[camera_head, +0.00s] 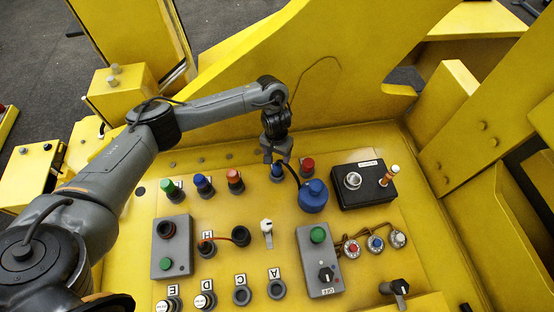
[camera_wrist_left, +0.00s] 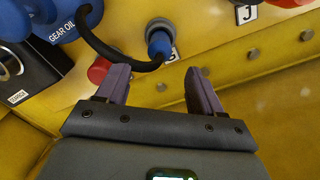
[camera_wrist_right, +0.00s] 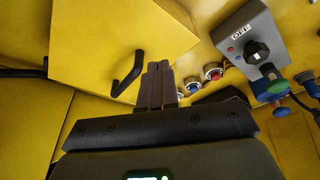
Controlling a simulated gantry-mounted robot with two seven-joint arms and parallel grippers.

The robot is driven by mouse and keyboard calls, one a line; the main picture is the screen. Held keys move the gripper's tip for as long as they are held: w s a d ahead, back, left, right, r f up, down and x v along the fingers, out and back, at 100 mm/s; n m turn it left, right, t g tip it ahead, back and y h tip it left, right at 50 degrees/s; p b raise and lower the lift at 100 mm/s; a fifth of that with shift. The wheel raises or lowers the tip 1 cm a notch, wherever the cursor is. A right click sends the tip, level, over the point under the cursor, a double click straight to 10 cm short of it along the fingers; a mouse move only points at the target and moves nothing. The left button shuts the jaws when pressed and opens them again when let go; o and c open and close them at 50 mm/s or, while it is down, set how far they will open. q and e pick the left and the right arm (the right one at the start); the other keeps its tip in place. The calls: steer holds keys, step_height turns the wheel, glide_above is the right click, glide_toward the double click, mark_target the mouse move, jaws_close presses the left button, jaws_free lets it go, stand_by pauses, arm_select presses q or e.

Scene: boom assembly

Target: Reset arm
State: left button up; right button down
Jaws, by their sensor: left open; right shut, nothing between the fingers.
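My left arm reaches in from the left in the head view. Its gripper (camera_head: 278,158) points down over the back row of the yellow panel (camera_head: 215,280). In the left wrist view the left gripper (camera_wrist_left: 158,78) is open and empty. A blue connector (camera_wrist_left: 159,42) on a black hose sits in a socket just beyond its fingertips, apart from them. The hose runs to the blue gear oil container (camera_head: 313,197). My right gripper (camera_wrist_right: 157,84) is shut and empty in the right wrist view, near a black bent handle (camera_wrist_right: 128,74); the head view does not show it.
A black box (camera_head: 362,186) stands right of the gear oil container. A grey switch box (camera_head: 320,262) and several knobs and sockets crowd the panel's front. Yellow walls (camera_head: 330,80) rise behind and at the right.

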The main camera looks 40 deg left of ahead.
arm_select(q)
steer(key=shift+r+p, duration=0.35)
steer(key=shift+r, duration=0.95)
